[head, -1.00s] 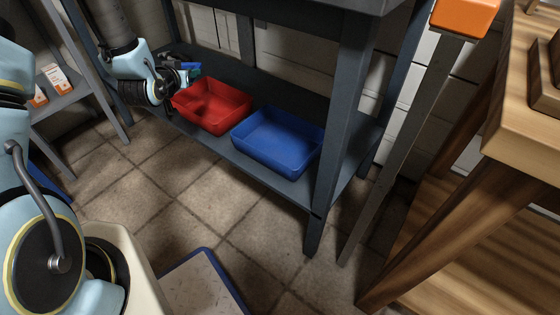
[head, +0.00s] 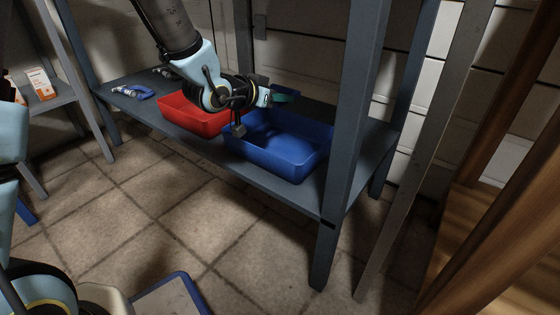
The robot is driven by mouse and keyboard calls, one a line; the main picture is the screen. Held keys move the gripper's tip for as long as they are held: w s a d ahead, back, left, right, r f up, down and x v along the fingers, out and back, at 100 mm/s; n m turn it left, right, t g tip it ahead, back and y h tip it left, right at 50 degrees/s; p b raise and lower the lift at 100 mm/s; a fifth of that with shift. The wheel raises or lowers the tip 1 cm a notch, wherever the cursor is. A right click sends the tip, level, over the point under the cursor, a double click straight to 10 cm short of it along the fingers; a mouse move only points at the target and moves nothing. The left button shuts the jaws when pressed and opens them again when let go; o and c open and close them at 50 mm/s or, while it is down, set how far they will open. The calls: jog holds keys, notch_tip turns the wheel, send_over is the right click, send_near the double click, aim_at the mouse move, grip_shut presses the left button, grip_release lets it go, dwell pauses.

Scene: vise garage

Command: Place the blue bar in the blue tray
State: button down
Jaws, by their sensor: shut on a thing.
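The blue tray (head: 300,160) stands on the lower shelf of the grey bench, right of the red tray. My gripper (head: 284,97) is above the back left part of the blue tray. It is shut on a small dark blue piece, which I take as the blue bar (head: 287,91). The bar is small in the head view and partly hidden by the gripper. It appears held above the tray, apart from its floor. My wrist covers part of the tray's left end.
The red tray (head: 190,117) is close beside the blue tray's left end. A blue-handled tool (head: 133,92) lies on the shelf further left. A bench leg (head: 349,130) rises at the right front. A white and orange box (head: 40,84) stands on another rack.

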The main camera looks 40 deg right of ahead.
jog(key=shift+s+d+f, duration=0.1)
jog(key=shift+s+f, duration=0.05)
jog(key=shift+f, duration=0.2)
notch_tip(320, 180, down, 9)
jog(key=b, duration=0.5)
jog(key=shift+f+b, duration=0.2)
jog(key=shift+b, duration=0.1)
jog(key=shift+f+b, duration=0.35)
jog(key=shift+f, duration=0.2)
jog(key=shift+f, duration=0.1)
jog(key=c, duration=0.8)
grip_release()
jog(key=shift+f, duration=0.1)
jog(key=shift+c, duration=0.2)
